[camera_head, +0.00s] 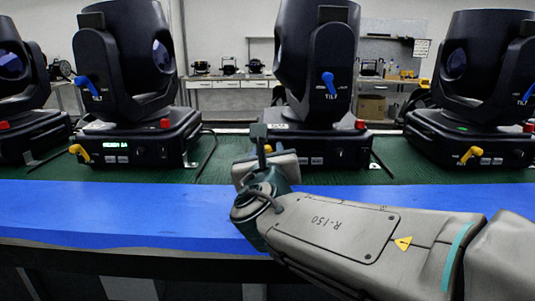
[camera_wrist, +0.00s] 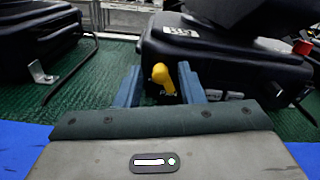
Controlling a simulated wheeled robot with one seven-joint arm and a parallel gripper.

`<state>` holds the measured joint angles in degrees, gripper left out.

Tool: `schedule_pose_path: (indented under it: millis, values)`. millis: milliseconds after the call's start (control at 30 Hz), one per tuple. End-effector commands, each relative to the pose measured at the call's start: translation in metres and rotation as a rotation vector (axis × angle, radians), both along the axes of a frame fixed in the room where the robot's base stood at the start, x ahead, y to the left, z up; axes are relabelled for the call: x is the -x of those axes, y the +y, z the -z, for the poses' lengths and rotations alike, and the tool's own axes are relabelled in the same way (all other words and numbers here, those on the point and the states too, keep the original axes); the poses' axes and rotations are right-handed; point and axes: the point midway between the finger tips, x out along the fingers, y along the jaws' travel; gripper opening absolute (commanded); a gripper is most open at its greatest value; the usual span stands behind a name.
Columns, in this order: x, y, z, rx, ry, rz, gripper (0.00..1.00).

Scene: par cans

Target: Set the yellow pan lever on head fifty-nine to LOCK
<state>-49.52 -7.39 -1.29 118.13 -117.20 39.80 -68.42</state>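A black moving head (camera_head: 318,60) stands in the middle of the head view. Its base (camera_wrist: 220,55) fills the upper right of the wrist view, with a small white label (camera_wrist: 181,31) too small to read surely. The yellow pan lever (camera_wrist: 162,76) on that base's front shows a rounded knob, angled down to the right.
Similar heads stand left (camera_head: 125,55) and right (camera_head: 480,75), with their own yellow levers (camera_head: 80,152) (camera_head: 470,154). A blue tilt lever (camera_head: 328,82) is above the middle base. Cables lie on the green mat (camera_head: 190,172). The blue table edge (camera_head: 120,210) is clear at left.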

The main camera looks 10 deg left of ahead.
Motion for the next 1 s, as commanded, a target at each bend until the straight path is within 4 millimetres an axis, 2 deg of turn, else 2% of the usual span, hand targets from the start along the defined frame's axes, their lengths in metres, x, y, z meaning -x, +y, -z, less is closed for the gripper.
schedule_pose_path:
  millis: [33, 100, 133, 567, 1000]
  values:
    - [0.0, 0.0, 0.0, 0.0, 0.0, 0.0, 0.21]
    - [0.0, 0.0, 0.0, 0.0, 0.0, 0.0, 0.01]
    - [0.0, 0.0, 0.0, 0.0, 0.0, 0.0, 0.0]
    - [0.0, -0.002, 0.001, -0.064, 0.013, 0.001, 0.0]
    - [-0.003, -0.014, 0.001, -0.405, 0.093, 0.002, 0.0]
